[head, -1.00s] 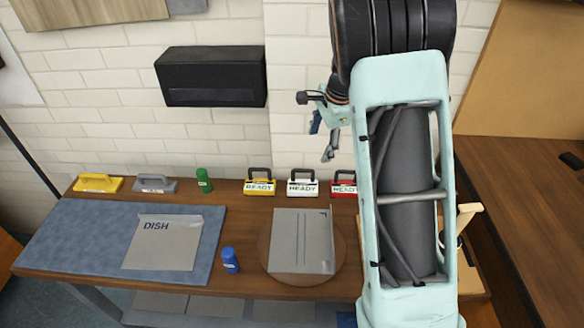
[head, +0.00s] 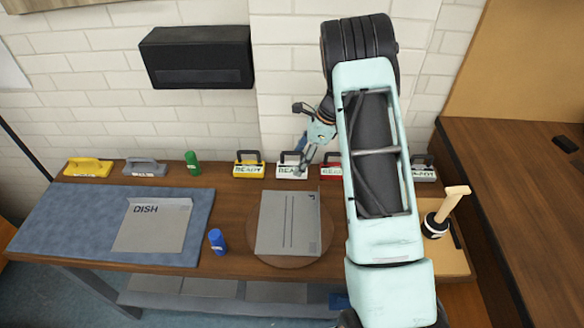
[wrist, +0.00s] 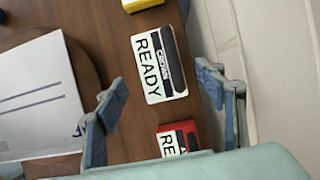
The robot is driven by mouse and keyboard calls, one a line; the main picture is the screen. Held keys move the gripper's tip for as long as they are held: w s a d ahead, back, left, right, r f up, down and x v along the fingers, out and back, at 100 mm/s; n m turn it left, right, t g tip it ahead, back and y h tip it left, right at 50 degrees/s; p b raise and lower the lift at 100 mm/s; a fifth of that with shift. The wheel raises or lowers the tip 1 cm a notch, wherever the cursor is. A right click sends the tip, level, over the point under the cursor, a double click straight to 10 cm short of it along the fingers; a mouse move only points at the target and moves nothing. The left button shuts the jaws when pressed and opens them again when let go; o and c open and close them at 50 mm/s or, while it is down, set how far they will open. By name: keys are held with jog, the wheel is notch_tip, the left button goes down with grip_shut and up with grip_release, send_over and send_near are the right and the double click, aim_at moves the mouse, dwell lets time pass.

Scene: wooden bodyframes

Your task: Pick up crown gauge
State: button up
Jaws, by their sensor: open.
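The likely crown gauge is a white block with a black handle and a READY label (head: 292,171), standing at the back of the bench. The wrist view shows it from above (wrist: 152,66), with smaller print above READY that is hard to read. My gripper (wrist: 160,88) is open and empty. Its two blue-padded fingers lie on either side of the white block's line in the wrist view, apart from it. In the head view my gripper (head: 303,163) hangs just above and in front of the white block, partly covering it.
A yellow READY block (head: 248,170) stands left and a red one (head: 331,171) close right, partly behind my arm. A grey plate (head: 287,225) lies on a round board in front.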

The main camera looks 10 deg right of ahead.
aim_at(293, 167)
jog(key=x, duration=0.4)
jog(key=shift+w+a+p, duration=0.1)
jog(key=shift+a+p, duration=0.05)
jog(key=shift+p, duration=0.15)
jog(key=shift+c, duration=0.5)
jog(key=c, duration=1.3)
jog(key=shift+r, duration=0.1)
